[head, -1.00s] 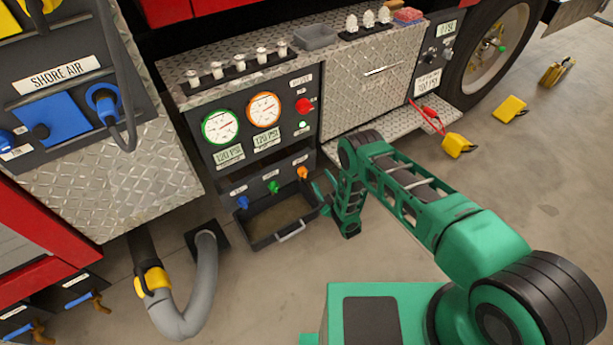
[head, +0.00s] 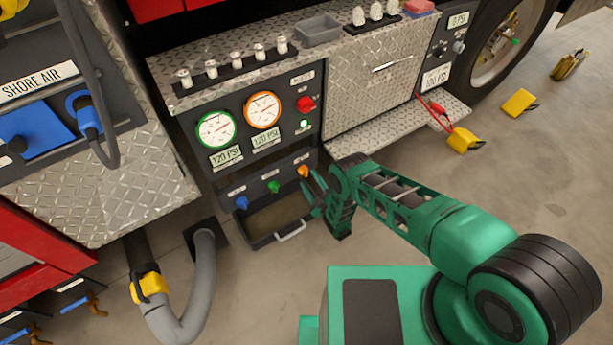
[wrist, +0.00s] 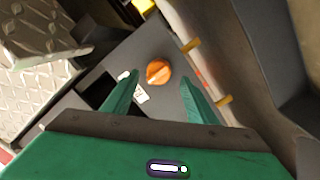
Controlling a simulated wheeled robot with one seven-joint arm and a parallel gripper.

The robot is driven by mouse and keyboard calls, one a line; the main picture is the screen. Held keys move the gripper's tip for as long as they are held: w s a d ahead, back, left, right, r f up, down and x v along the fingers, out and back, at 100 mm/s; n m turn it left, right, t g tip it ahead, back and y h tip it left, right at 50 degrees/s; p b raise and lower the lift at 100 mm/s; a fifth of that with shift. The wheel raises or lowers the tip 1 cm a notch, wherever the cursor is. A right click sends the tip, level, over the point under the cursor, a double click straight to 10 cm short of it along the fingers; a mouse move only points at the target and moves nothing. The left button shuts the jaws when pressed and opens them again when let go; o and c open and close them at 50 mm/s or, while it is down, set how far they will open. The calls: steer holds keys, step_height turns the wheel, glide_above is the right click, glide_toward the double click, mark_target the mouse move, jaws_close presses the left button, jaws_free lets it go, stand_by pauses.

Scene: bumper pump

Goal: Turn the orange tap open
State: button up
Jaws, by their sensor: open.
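The orange tap (head: 304,171) is the rightmost of three small taps on the dark panel below the gauges. In the wrist view the orange tap (wrist: 158,72) is a round knob with a ridge, beyond and between my two open fingers. My gripper (head: 310,194) is just in front of and below the tap in the head view. The fingers (wrist: 155,100) are apart with nothing between them; the tap looks untouched. A label beside the tap is partly hidden by a finger.
The blue tap (head: 241,203) and green tap (head: 273,187) sit left of the orange one. A dark tray with a handle (head: 291,231) lies below them. Gauges (head: 262,110) and a red knob (head: 306,104) are above. A ribbed metal step (head: 405,125) is to the right.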

mark_target(306, 175)
steer(key=shift+x, duration=1.9)
steer(key=shift+c, duration=0.4)
steer(key=c, duration=0.9)
steer(key=shift+c, duration=0.2)
